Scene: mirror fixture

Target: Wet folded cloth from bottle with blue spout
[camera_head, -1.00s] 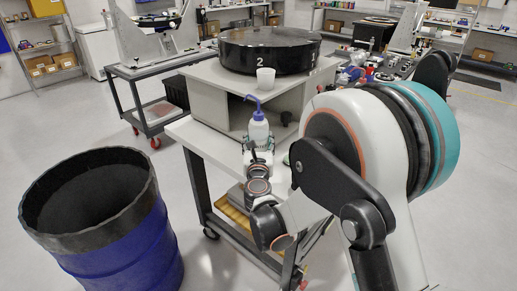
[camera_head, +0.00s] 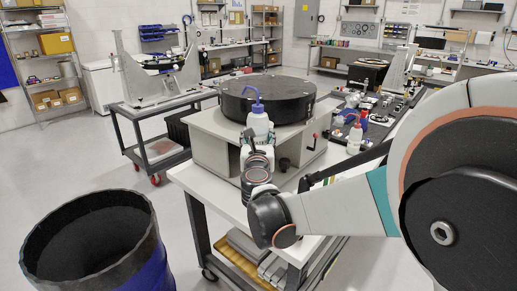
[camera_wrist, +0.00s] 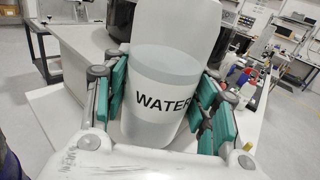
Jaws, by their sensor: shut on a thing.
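A white bottle (camera_head: 260,125) with a blue spout (camera_head: 256,98) stands upright in my gripper (camera_head: 258,143). In the wrist view the bottle (camera_wrist: 160,75) fills the middle and carries the word WATER. My gripper is shut on it, with teal finger pads at both sides. The bottle is in front of the black round drum, above the grey bench. The spout tip bends to the left. I cannot make out the folded cloth in either view.
The black drum (camera_head: 290,104) rests on a grey bench box (camera_head: 212,145). A white bottle with a red top (camera_head: 355,137) stands to the right. A wheeled cart (camera_head: 180,100) stands behind left, with floor between.

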